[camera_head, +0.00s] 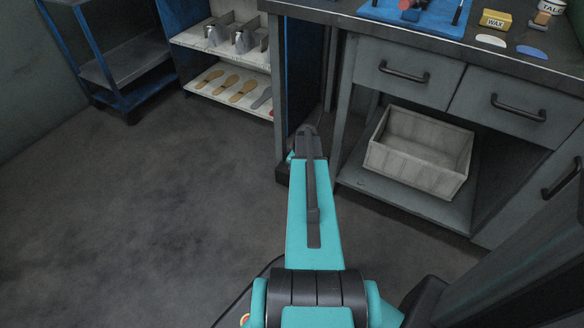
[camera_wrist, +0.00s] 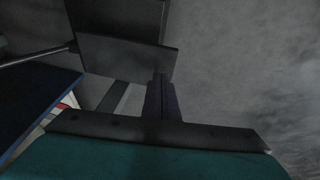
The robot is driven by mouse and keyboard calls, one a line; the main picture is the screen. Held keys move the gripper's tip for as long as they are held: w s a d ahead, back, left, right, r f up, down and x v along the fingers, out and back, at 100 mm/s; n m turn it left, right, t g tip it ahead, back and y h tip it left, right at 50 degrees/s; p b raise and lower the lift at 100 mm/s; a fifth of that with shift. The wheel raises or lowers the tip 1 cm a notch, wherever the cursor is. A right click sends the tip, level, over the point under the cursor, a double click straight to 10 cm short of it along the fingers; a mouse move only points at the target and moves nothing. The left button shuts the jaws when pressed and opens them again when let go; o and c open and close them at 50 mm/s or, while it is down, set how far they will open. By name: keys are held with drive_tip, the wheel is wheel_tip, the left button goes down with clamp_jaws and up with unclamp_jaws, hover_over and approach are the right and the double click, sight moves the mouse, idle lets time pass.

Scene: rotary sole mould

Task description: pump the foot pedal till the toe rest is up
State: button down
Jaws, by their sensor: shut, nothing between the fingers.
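In the wrist view, a dark flat plate (camera_wrist: 125,52), which looks like the foot pedal, lies just beyond my fingers. My gripper (camera_wrist: 161,80) is shut and empty, its narrow fingers close together at the plate's lower right edge. I cannot tell whether they touch it. In the head view my teal arm reaches down to the foot of the bench's left end. I cannot make out the toe rest in either view.
The bench (camera_head: 420,30) has drawers and a grey bin (camera_head: 420,150) on its low shelf, right of my arm. A white shelf (camera_head: 225,50) with soles and a blue rack (camera_head: 125,95) stand at the back left. The floor (camera_head: 140,220) on the left is clear.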

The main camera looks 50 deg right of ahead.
drive_tip(key=p+v, duration=0.2)
drive_tip(key=v, duration=0.6)
drive_tip(key=shift+a, duration=0.3)
drive_tip(key=shift+s+r+m, duration=0.1)
drive_tip(key=shift+m, duration=0.3)
idle(0.4)
